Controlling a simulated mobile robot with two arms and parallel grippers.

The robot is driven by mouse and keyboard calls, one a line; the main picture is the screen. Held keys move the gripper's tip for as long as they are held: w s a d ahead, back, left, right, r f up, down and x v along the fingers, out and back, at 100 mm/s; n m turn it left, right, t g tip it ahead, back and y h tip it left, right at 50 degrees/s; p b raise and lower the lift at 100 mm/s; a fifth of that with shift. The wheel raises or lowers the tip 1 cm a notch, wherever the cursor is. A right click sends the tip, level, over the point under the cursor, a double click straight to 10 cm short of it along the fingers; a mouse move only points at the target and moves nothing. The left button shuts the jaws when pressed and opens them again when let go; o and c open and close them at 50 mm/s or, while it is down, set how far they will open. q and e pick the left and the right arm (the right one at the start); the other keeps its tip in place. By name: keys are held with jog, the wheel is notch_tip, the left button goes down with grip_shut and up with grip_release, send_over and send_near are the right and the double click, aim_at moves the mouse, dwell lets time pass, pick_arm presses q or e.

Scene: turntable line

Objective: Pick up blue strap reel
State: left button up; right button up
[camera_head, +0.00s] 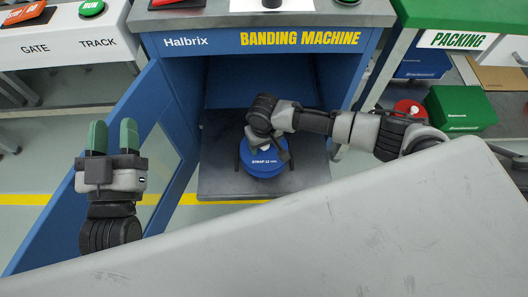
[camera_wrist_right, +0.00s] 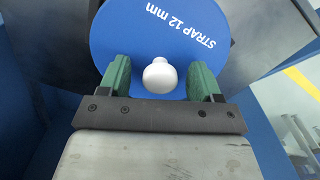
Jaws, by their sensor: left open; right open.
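The blue strap reel (camera_head: 262,167) stands on the dark shelf inside the banding machine's open cabinet. Its label reads "STRAP 12 mm". In the right wrist view the reel (camera_wrist_right: 200,25) shows its blue face with a white knob (camera_wrist_right: 160,76) at its middle. My right gripper (camera_wrist_right: 161,80) is open, its green fingers on either side of the knob with gaps between. In the head view my right gripper (camera_head: 268,147) is over the reel and partly covers it. My left gripper (camera_head: 112,136) is open and empty, in front of the cabinet's open door.
The blue cabinet door (camera_head: 120,165) is swung open to the left. The dark shelf (camera_head: 225,180) has bare room around the reel. A green box (camera_head: 460,108) and a red reel (camera_head: 408,107) stand at the right under the packing bench. A pale grey surface fills the lower right.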

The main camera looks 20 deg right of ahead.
grip_shut()
dwell(0.3)
jog(key=shift+r, duration=0.2)
dwell(0.4)
